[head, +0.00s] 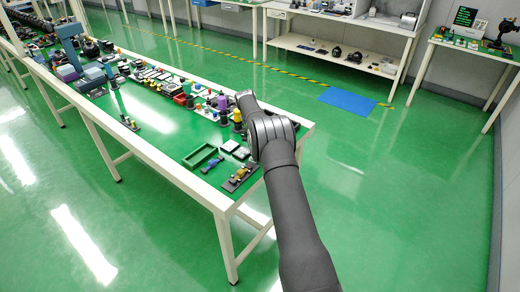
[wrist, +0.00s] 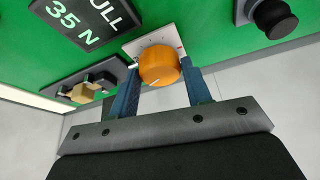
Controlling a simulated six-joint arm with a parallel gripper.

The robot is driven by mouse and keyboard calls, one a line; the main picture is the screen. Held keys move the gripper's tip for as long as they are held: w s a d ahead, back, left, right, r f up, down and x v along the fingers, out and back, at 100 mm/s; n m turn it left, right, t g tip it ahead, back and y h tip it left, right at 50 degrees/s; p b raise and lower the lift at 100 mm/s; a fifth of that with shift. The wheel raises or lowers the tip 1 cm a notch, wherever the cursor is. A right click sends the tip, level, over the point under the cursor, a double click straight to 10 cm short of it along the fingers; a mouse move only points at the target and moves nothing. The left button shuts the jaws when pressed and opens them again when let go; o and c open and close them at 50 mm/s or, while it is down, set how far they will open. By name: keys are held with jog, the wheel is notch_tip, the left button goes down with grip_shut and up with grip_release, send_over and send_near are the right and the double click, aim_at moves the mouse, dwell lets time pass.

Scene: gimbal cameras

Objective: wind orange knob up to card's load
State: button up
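The orange knob (wrist: 158,66) sits on a small white plate (wrist: 168,38) with dark scale marks, in the wrist view. A short white line shows on the knob's near face, toward its lower edge. My gripper (wrist: 159,68) has its two blue fingers on either side of the knob, seemingly touching it. A dark card (wrist: 85,20) at the upper left carries pale print ending in "ULL" and "35 N"; its top is cut off. In the head view my arm covers this spot, and I cannot make out the knob or card.
A tan block on a dark base (wrist: 83,92) lies left of the knob, and a black round knob (wrist: 274,18) stands at the right. The green bench (head: 190,185) holds many small parts, among them a green tray (head: 201,156). The bench edge is close.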

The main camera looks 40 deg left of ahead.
jog(key=o, duration=0.3)
jog(key=shift+r, duration=0.15)
jog(key=v, duration=0.7)
jog(key=shift+a, duration=0.1)
dwell(0.3)
jog(key=shift+x, duration=3.7)
jog(key=shift+r, duration=0.1)
